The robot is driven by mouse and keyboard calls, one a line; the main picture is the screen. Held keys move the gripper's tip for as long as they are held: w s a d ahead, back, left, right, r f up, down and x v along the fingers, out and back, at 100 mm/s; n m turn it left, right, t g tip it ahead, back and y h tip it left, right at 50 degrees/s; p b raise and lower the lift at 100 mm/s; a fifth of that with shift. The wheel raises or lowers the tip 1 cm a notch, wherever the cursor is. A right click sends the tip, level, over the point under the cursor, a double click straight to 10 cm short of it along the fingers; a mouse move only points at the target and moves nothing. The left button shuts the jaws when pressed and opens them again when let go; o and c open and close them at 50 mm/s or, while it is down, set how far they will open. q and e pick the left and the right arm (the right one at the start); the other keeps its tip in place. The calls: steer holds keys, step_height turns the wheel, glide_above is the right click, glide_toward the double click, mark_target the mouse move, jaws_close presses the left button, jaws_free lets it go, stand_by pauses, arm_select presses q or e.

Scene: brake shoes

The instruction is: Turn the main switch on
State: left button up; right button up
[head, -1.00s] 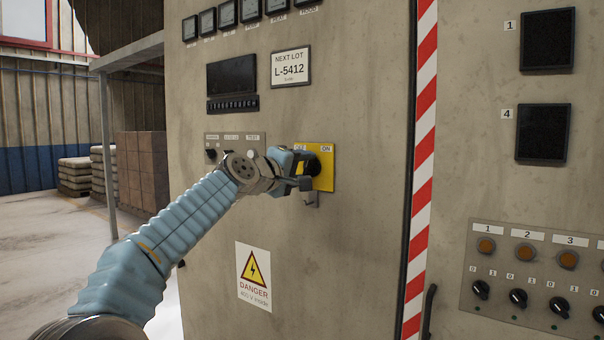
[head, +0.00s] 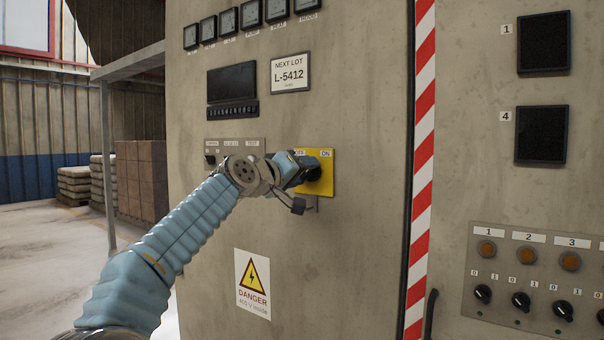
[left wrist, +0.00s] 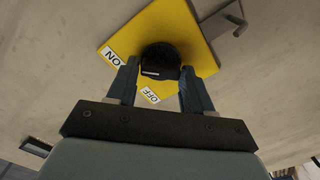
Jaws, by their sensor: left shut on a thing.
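The main switch is a yellow plate (head: 326,185) on the grey cabinet door, with a round black knob (head: 314,174) in its middle. OFF is lettered at the plate's upper left and ON at its upper right. My left gripper (head: 308,169) is shut on the knob and partly hides it. In the left wrist view its two fingers (left wrist: 158,76) stand on either side of the knob (left wrist: 160,54). A white mark shows on the knob's near edge there, by the OFF label (left wrist: 150,95); its exact setting is hard to tell. My right gripper is out of view.
A small hasp (head: 311,203) sticks out below the plate. A small control panel (head: 235,151) lies left of the switch, partly behind my wrist. A danger sign (head: 253,285) is lower down. A panel with several knobs (head: 540,275) is far right, past the striped post (head: 420,170).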

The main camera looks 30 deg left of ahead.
arm_select(q)
steer(key=shift+f, duration=0.15)
steer(key=o, duration=0.9)
steer(key=shift+o, duration=0.2)
steer(key=s+a+b, duration=0.1)
steer(key=s+b, duration=0.3)
steer(key=s, duration=0.9)
steer(key=shift+s, duration=0.4)
